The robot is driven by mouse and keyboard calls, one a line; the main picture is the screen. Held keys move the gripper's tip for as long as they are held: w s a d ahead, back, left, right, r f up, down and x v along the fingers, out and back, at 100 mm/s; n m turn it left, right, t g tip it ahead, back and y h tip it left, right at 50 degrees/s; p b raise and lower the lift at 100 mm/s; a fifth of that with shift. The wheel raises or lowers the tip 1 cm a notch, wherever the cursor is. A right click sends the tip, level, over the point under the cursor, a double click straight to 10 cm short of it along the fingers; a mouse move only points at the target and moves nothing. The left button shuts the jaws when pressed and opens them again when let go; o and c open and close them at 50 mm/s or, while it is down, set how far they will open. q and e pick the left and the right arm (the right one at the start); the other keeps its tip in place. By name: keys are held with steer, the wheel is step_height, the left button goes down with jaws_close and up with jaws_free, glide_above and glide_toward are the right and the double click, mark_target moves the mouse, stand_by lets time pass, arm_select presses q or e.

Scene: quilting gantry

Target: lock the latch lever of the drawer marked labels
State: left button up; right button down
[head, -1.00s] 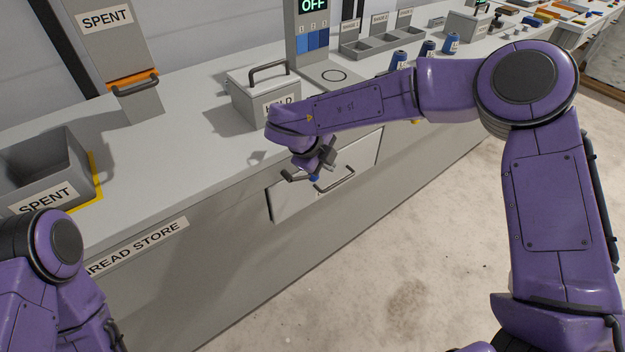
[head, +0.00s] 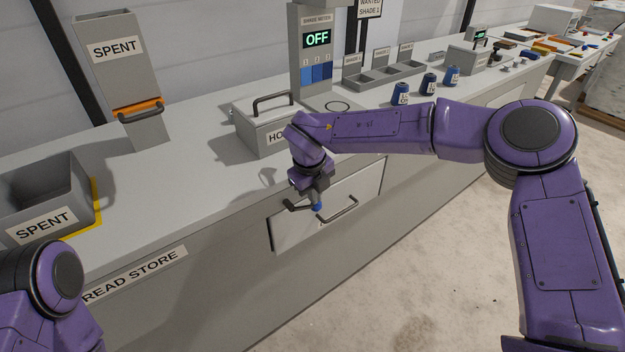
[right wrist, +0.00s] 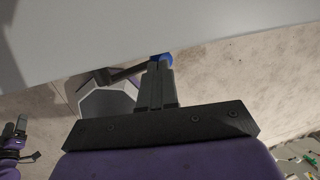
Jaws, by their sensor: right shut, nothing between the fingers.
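A drawer front (head: 290,232) is set in the side of the grey counter, with a dark bar handle (head: 342,212). No labels mark is readable on it; my arm covers its upper part. A short dark lever (head: 296,207) with a blue end (head: 317,207) lies at the drawer's upper edge. The lever also shows in the right wrist view (right wrist: 126,73). My right gripper (head: 315,200) is shut and empty, pointing down with its tips at the blue end; contact is unclear. My left gripper (right wrist: 20,130) shows small at the wrist view's left edge, its jaw state unclear.
A lidded grey HOLD box (head: 258,128) stands on the counter just behind my right wrist. A SPENT bin (head: 45,195) is at the left. Blue spools (head: 428,84) stand farther right. The floor before the drawer is clear.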

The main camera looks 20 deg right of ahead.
mark_target(314, 206)
steer(key=shift+f, duration=0.35)
steer(key=shift+d, duration=0.1)
steer(key=shift+d+f+g+y+p, duration=0.1)
steer(key=shift+f+g+y+p, duration=0.3)
steer(key=shift+y, duration=0.5)
steer(key=shift+f+g+y+p, duration=0.35)
steer(key=shift+f+y, duration=0.4)
steer(key=shift+y, duration=0.25)
steer(key=shift+x, duration=0.8)
